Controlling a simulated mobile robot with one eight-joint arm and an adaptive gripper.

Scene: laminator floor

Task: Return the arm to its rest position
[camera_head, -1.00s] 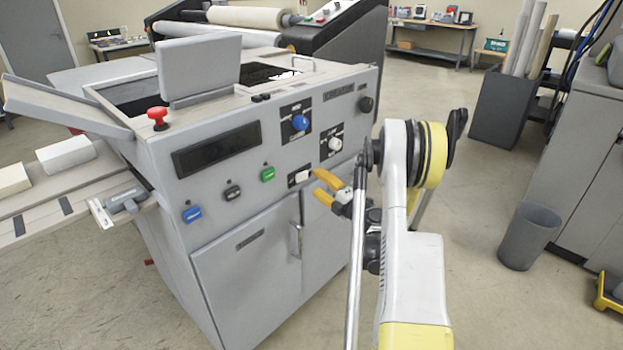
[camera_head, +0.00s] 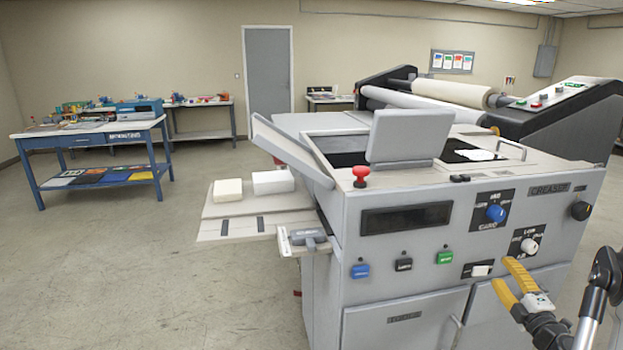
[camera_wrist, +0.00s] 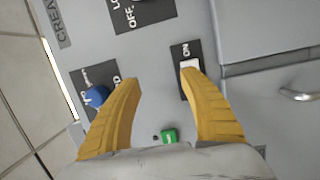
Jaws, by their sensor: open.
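My gripper (camera_head: 503,275) has two yellow fingers. It is open and empty in front of the grey creaser machine's (camera_head: 400,290) control panel, at the lower right of the head view. The wrist view shows the fingers (camera_wrist: 160,77) spread, with the right fingertip by the white rocker switch (camera_wrist: 191,65) marked ON. I cannot tell whether it touches the switch. The switch also shows in the head view (camera_head: 480,270), just left of the fingers. Most of my arm is outside the head view.
The panel has a blue knob (camera_head: 495,213), a white knob (camera_head: 529,246), and blue, black and green buttons (camera_head: 445,258). A red stop button (camera_head: 361,175) stands on top. A side table (camera_head: 240,224) juts left. Open floor lies at the left, before a blue workbench (camera_head: 95,140).

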